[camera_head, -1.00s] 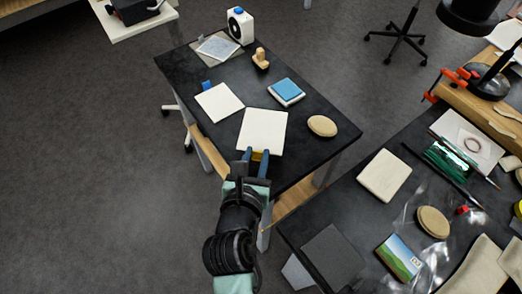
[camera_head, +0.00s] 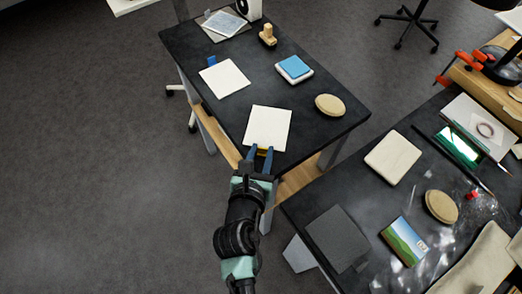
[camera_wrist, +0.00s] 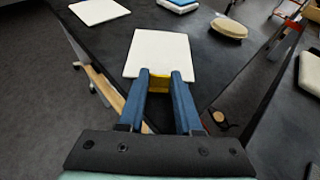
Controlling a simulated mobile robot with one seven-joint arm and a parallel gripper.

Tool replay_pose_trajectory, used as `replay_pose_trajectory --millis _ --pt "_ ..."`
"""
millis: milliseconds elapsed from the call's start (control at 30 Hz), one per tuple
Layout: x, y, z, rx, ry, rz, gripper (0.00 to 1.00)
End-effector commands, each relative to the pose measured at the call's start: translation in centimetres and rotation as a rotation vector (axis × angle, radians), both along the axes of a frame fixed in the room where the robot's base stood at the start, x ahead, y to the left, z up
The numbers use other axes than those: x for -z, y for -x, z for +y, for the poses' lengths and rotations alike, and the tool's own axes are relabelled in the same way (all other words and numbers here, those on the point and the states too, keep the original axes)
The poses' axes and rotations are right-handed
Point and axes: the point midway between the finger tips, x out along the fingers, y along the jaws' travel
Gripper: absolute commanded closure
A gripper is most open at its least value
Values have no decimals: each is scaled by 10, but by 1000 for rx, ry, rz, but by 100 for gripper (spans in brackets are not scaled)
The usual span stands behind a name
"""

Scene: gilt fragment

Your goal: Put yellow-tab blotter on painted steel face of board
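The yellow-tab blotter is a white square sheet (camera_head: 267,127), also in the wrist view (camera_wrist: 160,53). My gripper (camera_head: 260,155) is shut on its yellow tab, which shows between the two blue fingers in the wrist view (camera_wrist: 159,80). The blotter extends forward from the fingers over the near end of the dark table (camera_head: 300,140); its exact height above the table cannot be told. I cannot make out a board with a painted steel face in these views.
Another white sheet (camera_head: 224,77) with a blue tab lies on the same table. A blue-topped block (camera_head: 294,68), a tan oval (camera_head: 330,105) and a wooden stamp (camera_head: 268,36) stand near. A second dark table (camera_head: 375,205) at right holds several items. Open floor (camera_head: 90,150) is at left.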

Motion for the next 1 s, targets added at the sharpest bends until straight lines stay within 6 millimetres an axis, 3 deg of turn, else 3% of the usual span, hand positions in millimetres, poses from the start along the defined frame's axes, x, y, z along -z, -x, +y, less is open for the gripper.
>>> replay_pose_trajectory --millis 33,133,533,1000 --pt "-1 0 0 0 0 0 57" --pt "-1 0 0 0 0 -1 39" --pt "-5 4 1 -2 1 0 39" --pt "-36 81 13 -2 1 1 39"
